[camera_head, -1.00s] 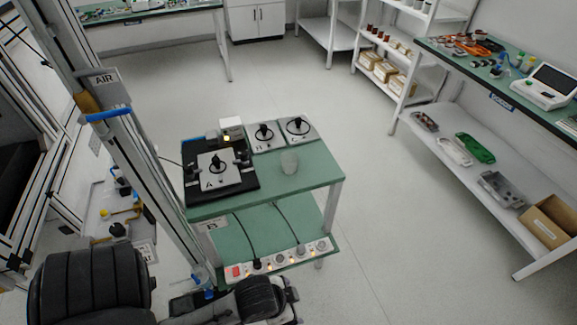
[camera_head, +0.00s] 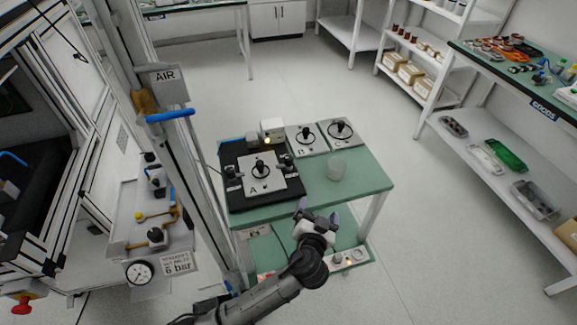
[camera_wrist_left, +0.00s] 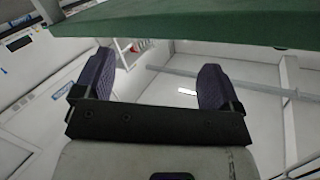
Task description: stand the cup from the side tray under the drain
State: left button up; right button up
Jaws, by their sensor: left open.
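A translucent pale cup (camera_head: 336,169) stands upright on the right part of the green cart top (camera_head: 372,182). My left gripper (camera_head: 319,210) is open and empty, in front of the cart's front edge and nearer to me than the cup. In the left wrist view its two dark fingers (camera_wrist_left: 153,75) are wide apart with nothing between them, and the cup does not show. An air panel (camera_head: 130,228) with a pressure gauge and yellow-handled fittings stands at the left. I cannot tell which fitting is the drain. My right gripper is not in view.
A black fixture (camera_head: 236,207) with plate A (camera_head: 276,181) fills the cart top's left part. Plates B (camera_head: 306,138) and C (camera_head: 340,132) stand behind. The AIR post (camera_head: 185,160) rises left of the cart. In the left wrist view the green edge (camera_wrist_left: 200,22) crosses above the fingers.

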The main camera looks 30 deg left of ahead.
aim_at(335, 173)
pick_arm(q)
jog(key=w+n, duration=0.1)
jog(key=w, duration=0.1)
jog(key=w+r+n+t+b, duration=0.1)
jog(key=w, duration=0.2)
jog(key=w+r+n+t+h, duration=0.1)
jog(key=w, duration=0.2)
jog(key=shift+w+a+r, duration=0.1)
jog(key=shift+w+a, duration=0.1)
jog(key=shift+a, duration=0.1)
jog(key=shift+w+a+b, duration=0.2)
jog(key=shift+w+b, duration=0.1)
jog(key=shift+w, duration=0.25)
jog(key=b+x, duration=0.1)
jog(key=x, duration=0.3)
jog(key=shift+d, duration=0.15)
jog(key=shift+w+b, duration=0.3)
jog(key=shift+w, duration=0.3)
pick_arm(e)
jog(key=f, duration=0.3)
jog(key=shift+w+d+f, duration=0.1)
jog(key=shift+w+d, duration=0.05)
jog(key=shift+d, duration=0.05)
